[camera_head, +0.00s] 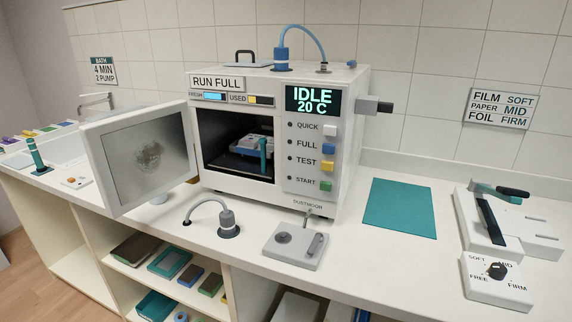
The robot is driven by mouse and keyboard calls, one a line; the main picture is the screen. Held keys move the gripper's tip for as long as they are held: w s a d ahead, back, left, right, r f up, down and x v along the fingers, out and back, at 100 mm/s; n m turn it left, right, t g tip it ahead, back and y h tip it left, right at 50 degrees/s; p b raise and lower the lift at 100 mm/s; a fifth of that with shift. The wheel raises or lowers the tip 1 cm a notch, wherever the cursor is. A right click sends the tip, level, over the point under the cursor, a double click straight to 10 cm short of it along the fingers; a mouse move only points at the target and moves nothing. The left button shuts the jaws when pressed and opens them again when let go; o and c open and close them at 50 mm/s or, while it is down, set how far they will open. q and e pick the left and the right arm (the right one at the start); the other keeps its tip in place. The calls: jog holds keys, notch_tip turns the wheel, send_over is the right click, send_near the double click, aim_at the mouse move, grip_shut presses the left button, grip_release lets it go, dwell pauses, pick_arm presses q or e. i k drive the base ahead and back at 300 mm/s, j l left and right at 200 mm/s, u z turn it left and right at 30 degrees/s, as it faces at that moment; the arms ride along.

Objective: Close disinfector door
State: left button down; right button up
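The disinfector (330,190) is a white box-shaped machine on the counter, with a display reading IDLE 20 C. Its door (146,155) is a white-framed panel with a smudged grey window. It stands swung open to the left of the dark chamber (222,140), apart from the opening. Inside the chamber is a grey tray-like item (256,141) with a teal upright part (264,156). Neither of my grippers is in view.
In front of the machine are a grey hose fitting (228,222) and a small grey plate device (294,247). A teal mat (400,208) lies to the right, with a sealer-like device (490,228) and a dial box (496,283) beyond. Open shelves (165,278) lie below the counter.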

aim_at(135, 157)
jog(key=j+z, duration=0.15)
jog(key=z, duration=0.25)
jog(key=j+z, duration=0.25)
jog(key=j, duration=0.2)
jog(key=j+z, duration=0.25)
jog(key=j, duration=0.7)
jog(key=k+j+z, duration=0.15)
jog(key=j, duration=0.8)
jog(key=k+j+z, duration=0.1)
jog(key=j, duration=0.4)
